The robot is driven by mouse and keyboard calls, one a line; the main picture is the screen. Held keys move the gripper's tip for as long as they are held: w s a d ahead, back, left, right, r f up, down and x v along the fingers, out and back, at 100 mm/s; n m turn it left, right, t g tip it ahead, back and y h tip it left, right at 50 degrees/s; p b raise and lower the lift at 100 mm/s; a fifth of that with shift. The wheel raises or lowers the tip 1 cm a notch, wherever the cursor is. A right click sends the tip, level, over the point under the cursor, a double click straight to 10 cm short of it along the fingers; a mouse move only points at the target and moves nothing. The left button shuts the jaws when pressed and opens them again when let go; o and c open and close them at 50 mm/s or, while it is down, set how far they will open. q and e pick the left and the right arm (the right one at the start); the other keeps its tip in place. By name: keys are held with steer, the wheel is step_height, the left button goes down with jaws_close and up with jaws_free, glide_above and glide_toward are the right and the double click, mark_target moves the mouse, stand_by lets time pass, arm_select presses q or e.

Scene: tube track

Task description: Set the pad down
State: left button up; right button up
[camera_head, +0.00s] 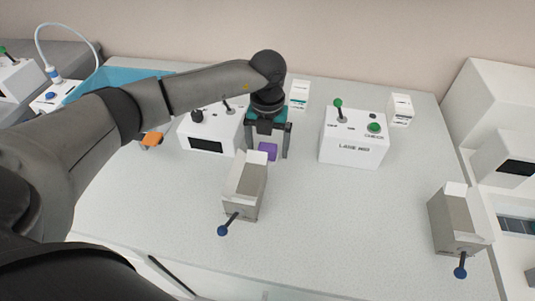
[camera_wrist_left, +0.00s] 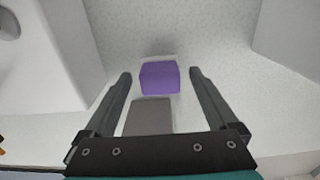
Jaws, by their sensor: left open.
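A small purple pad (camera_head: 267,148) is by the fingers of my left gripper, just behind a grey metal holder (camera_head: 246,190) with a blue-tipped lever. In the left wrist view the purple pad (camera_wrist_left: 159,77) lies between the spread fingers, with a gap on each side. My left gripper (camera_head: 268,155) is open and points down; its fingers also show in the wrist view (camera_wrist_left: 160,75). A grey flat piece (camera_wrist_left: 149,116) shows nearer the palm; I cannot tell what it belongs to. My right gripper is not seen.
A white box with a dark display (camera_head: 207,144) stands left of the gripper, and a labelled white box with a green lever (camera_head: 353,148) stands right. A second metal holder (camera_head: 452,220) is at far right. An orange piece (camera_head: 152,139) is at left. The table (camera_head: 340,220) is clear between the holders.

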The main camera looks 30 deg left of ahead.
mark_target(268, 146)
arm_select(q)
steer(key=shift+f, duration=0.3)
steer(key=c, duration=1)
jaws_close()
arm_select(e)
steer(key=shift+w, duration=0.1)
arm_select(q)
steer(key=shift+r, duration=0.15)
step_height(268, 146, up, 20)
steer(key=p, duration=0.3)
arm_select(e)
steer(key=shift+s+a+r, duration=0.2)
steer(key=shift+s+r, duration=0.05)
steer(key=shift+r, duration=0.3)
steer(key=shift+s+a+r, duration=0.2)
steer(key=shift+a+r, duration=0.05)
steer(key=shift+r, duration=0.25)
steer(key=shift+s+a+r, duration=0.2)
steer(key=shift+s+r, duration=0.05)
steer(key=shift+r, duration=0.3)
